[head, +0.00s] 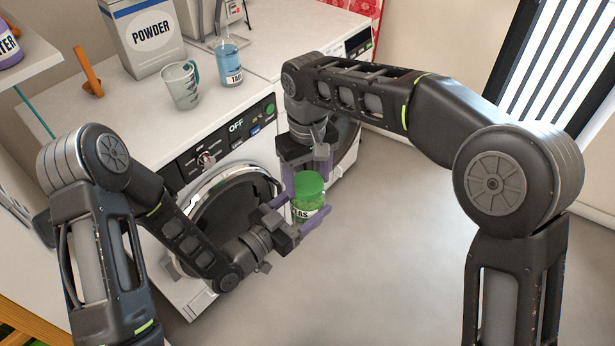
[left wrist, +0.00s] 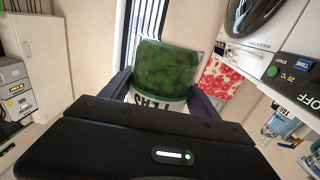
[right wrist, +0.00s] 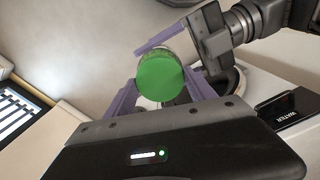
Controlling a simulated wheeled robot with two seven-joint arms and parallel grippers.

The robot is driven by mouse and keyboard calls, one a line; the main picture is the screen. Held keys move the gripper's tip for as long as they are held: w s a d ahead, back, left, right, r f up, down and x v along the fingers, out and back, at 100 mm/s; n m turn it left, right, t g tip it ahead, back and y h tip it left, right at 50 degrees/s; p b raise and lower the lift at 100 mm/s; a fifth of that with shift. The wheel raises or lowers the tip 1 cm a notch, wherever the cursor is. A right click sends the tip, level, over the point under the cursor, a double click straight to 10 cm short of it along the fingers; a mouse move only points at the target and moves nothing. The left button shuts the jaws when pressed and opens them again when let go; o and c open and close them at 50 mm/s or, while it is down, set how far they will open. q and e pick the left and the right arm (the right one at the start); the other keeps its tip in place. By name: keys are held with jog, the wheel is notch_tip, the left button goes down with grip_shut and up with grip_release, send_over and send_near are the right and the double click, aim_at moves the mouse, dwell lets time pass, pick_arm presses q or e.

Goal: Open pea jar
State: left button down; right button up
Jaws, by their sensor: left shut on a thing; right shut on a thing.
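The pea jar (head: 306,209) has a green lid (head: 309,184) and a white label, and it is held in the air in front of the washing machines. My left gripper (head: 294,215) is shut on the jar body from the left. In the left wrist view the jar's green contents (left wrist: 166,72) and part of its label show between the fingers. My right gripper (head: 308,178) comes from above and is shut on the lid. In the right wrist view the round green lid (right wrist: 160,77) sits between its purple fingers. Whether the lid is loose cannot be told.
A washing machine (head: 215,160) with a round door stands behind my grippers, and a second one stands to its right. On top are a powder box (head: 150,38), a measuring cup (head: 181,86) and a blue bottle (head: 228,64). The floor (head: 385,240) at right is clear.

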jog(key=n, duration=0.5)
jog(key=shift+n, duration=0.3)
jog(key=n, duration=1)
jog(key=shift+n, duration=0.4)
jog(key=n, duration=0.5)
jog(key=shift+n, duration=0.4)
jog(key=shift+r, duration=0.25)
jog(key=shift+r, duration=0.9)
